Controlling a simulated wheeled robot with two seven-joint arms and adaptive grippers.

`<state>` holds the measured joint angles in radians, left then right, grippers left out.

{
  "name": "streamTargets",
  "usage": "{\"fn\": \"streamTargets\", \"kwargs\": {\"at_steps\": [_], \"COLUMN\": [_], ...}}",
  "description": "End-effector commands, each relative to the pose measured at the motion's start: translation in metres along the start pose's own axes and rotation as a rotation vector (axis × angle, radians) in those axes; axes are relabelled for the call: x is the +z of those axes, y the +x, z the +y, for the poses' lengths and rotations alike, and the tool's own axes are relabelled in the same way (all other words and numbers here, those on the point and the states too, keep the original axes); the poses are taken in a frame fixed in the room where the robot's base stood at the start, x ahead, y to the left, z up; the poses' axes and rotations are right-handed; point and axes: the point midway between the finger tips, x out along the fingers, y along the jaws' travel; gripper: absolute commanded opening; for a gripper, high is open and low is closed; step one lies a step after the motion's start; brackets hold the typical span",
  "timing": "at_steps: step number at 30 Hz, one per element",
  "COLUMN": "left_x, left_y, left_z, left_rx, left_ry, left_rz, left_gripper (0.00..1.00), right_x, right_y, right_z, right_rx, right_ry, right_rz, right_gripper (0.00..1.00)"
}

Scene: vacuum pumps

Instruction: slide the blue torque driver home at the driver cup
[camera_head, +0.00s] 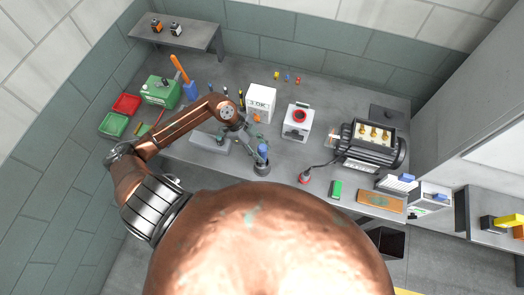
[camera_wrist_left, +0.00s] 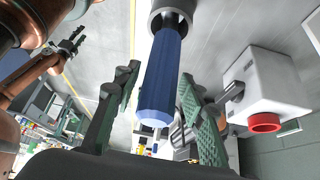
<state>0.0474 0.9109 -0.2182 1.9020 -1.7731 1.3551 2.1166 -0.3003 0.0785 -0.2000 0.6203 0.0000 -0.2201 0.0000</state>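The blue torque driver (camera_head: 262,150) stands in the dark round driver cup (camera_head: 262,169) near the table's front edge. In the left wrist view the driver's blue handle (camera_wrist_left: 161,75) sticks out of the grey cup (camera_wrist_left: 172,8); its lower part is hidden inside. My left gripper (camera_head: 248,139) is beside the driver in the head view. In the left wrist view its green-padded fingers (camera_wrist_left: 160,115) are spread, one on each side of the handle, with gaps visible. My right gripper (camera_wrist_left: 75,42) shows small at the upper left there, apart from the driver.
A white box (camera_head: 261,100) and a white unit with a red ring (camera_head: 297,122) stand behind the cup. A vacuum pump (camera_head: 370,145) is to the right, with a red-tipped hose end (camera_head: 304,177) nearer the cup. Green and red trays (camera_head: 114,124) are at the left.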

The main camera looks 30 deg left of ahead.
Motion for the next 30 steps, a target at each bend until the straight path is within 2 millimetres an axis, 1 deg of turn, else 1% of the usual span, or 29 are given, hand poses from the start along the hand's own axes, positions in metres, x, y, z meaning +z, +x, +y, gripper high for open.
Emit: {"fn": "streamTargets", "kwargs": {"at_steps": [1, 3, 8, 11, 14, 17, 24, 27, 30], "left_x": [0.0, 0.0, 0.0, 0.001, 0.002, 0.002, 0.002, 0.002, 0.002], "left_y": [0.0, 0.0, 0.0, 0.0, -0.006, -0.02, -0.07, -0.089, -0.103], "left_z": [0.0, 0.0, 0.0, 0.001, 0.0, 0.0, 0.0, 0.0, 0.0], "left_rx": [0.0, 0.001, 0.001, 0.002, 0.001, 0.0, -0.001, 0.0, 0.001], "left_ry": [0.0, 0.0, 0.0, -0.001, 0.0, 0.0, 0.0, -0.001, -0.001], "left_rz": [0.0, -0.001, -0.001, -0.003, -0.004, -0.005, -0.006, -0.005, -0.004], "left_gripper": [0.43, 0.47, 0.47, 0.47, 0.47, 0.47, 0.47, 0.47, 0.47], "right_x": [0.0, 0.0, 0.0, 0.0, 0.0, 0.0, 0.0, 0.0, 0.0], "right_y": [0.0, 0.0, 0.0, 0.0, 0.0, 0.0, 0.0, 0.0, 0.0], "right_z": [0.0, 0.0, 0.0, 0.003, 0.003, 0.003, 0.002, 0.002, 0.001], "right_rx": [0.0, 0.0, 0.0, 0.003, 0.003, 0.002, 0.002, 0.002, 0.001], "right_ry": [0.0, 0.0, 0.0, -0.002, -0.002, -0.001, -0.001, -0.001, -0.001], "right_rz": [0.0, 0.0, 0.0, 0.0, 0.0, 0.0, 0.0, 0.0, 0.0], "right_gripper": [0.4, 0.4, 0.4, 0.4, 0.4, 0.4, 0.4, 0.4, 0.4]}}
